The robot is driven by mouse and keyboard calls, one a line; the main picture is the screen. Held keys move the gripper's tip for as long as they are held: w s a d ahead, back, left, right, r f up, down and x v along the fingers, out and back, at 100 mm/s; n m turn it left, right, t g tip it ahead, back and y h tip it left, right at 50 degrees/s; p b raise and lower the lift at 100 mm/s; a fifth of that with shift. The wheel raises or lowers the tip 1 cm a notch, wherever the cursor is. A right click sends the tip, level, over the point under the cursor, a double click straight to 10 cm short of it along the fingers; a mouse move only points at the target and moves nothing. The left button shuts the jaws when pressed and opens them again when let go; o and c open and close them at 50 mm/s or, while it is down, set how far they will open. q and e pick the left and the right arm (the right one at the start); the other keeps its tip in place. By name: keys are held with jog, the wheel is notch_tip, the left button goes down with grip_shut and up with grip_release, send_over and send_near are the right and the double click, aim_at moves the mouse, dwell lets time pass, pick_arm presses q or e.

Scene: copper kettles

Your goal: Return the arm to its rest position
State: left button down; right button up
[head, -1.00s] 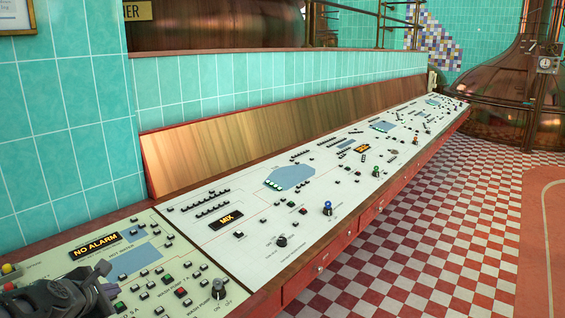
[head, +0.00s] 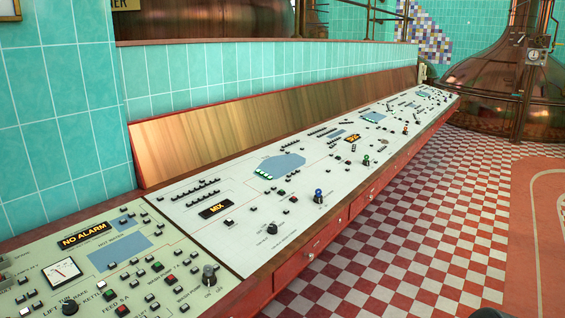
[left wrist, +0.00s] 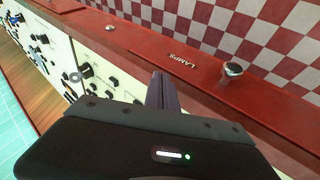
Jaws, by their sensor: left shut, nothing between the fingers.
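My left gripper (left wrist: 162,84) shows in the left wrist view as dark fingers beyond the black wrist housing. The fingers are together with nothing between them. They appear over the front edge of the control desk, close to the red rim (left wrist: 205,78) marked "LAMPS"; the exact gap cannot be told. In the head view the left gripper is out of frame.
The long control desk (head: 235,245) runs from lower left to upper right, with buttons, knobs and a "NO ALARM" display (head: 84,236). A silver knob (left wrist: 233,69) stands on the red rim. A copper kettle (head: 485,85) stands at the far end. The checkered floor (head: 400,235) is clear.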

pick_arm(q)
jog(key=s+d+f+m+g+h+b, duration=0.4)
jog(key=s+d+f+m, duration=0.5)
jog(key=s+d+f, duration=1.4)
notch_tip(320, 180, down, 4)
jog(key=s+g+b, duration=0.1)
jog(key=g+b, duration=0.1)
jog(key=g, duration=0.1)
jog(key=shift+s+d+f, duration=0.25)
jog(key=shift+s+d, duration=0.15)
